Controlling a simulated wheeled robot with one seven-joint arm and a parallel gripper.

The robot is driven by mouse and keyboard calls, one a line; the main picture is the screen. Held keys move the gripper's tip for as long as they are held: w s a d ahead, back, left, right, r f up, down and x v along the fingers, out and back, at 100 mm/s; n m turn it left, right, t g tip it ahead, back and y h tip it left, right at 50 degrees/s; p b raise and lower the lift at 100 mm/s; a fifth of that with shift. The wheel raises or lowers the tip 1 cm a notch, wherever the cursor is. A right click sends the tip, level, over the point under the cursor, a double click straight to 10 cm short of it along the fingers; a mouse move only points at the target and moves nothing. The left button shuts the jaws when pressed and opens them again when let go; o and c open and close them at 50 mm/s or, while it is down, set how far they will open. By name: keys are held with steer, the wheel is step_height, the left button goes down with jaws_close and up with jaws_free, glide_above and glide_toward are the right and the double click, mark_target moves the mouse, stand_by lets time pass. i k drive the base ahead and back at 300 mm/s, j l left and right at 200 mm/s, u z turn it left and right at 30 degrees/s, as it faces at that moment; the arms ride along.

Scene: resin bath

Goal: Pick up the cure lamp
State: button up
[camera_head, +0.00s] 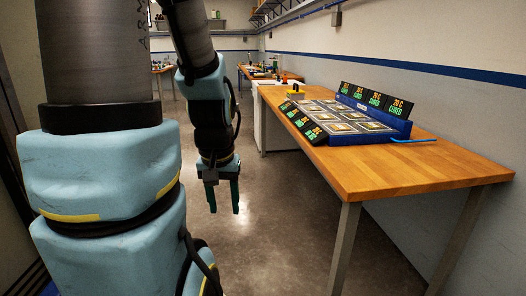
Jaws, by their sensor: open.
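My gripper (224,206) hangs down above the floor, left of the wooden table, with its two dark green fingers apart and nothing between them. Two small things on the table could be the cure lamp; I cannot tell which. A thin blue stick-like thing (414,140) lies at the right end of the bath. A small yellow thing with a dark top (295,93) stands at the bath's far left end. My gripper is apart from both. The blue resin bath (372,137) holds several framed cells.
The wooden table (420,172) has bare room at its near end. Dark display panels (398,107) with green and orange text line both long sides of the bath. A wall runs along the table's right. Another bench (262,74) stands far back. The floor (275,215) left of the table is clear.

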mark_target(296, 94)
steer(key=i, duration=4)
steer(key=i+j+z, duration=0.15)
steer(key=i, duration=0.6)
